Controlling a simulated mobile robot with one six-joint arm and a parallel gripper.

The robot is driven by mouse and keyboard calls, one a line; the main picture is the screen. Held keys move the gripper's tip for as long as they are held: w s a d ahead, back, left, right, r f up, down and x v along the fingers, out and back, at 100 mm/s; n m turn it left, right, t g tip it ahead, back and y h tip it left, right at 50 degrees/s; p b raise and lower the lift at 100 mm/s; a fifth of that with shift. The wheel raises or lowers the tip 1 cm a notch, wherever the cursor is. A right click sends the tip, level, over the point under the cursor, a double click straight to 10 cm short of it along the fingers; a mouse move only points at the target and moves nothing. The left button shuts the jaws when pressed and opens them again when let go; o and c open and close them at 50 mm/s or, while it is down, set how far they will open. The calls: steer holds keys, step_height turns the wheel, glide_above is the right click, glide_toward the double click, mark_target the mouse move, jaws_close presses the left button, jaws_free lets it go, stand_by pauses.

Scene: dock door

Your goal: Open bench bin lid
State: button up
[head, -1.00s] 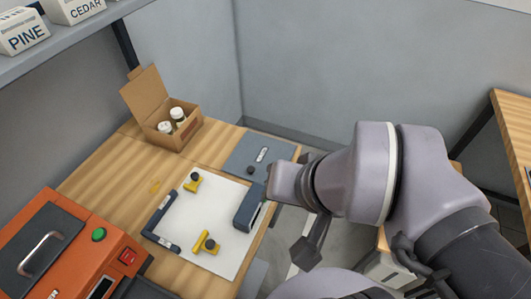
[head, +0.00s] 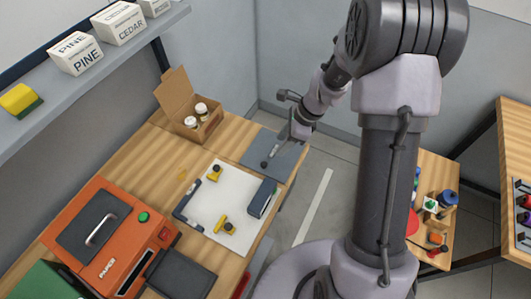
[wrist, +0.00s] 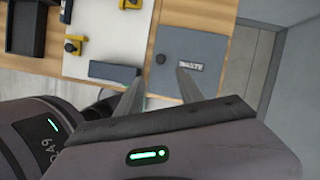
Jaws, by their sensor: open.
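The bin lid (head: 290,160) is a flat blue-grey panel set in the far right corner of the wooden bench, lying shut. It has a small dark round knob (head: 264,163) and a pale label. In the wrist view the lid (wrist: 178,42) shows the knob (wrist: 160,58) and a label reading "WASTE" (wrist: 190,67). My gripper (head: 298,132) is over the lid's right side in the head view. In the wrist view my gripper (wrist: 159,82) is open and empty, its fingers apart with the knob just beyond the gap between them.
A white board (head: 225,233) with yellow clamps (head: 215,173) and a dark blue block (head: 262,197) lies beside the lid. An open cardboard box (head: 184,128) with jars stands behind. An orange machine (head: 128,222) is at left. Walls close the far side.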

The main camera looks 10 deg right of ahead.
mark_target(264, 163)
steer(key=b+x, duration=0.2)
steer(key=x, duration=1)
steer(key=shift+a+f+b, duration=0.1)
steer(key=shift+f+b, duration=0.2)
steer(key=shift+b, duration=0.1)
jaws_close()
stand_by(0.5)
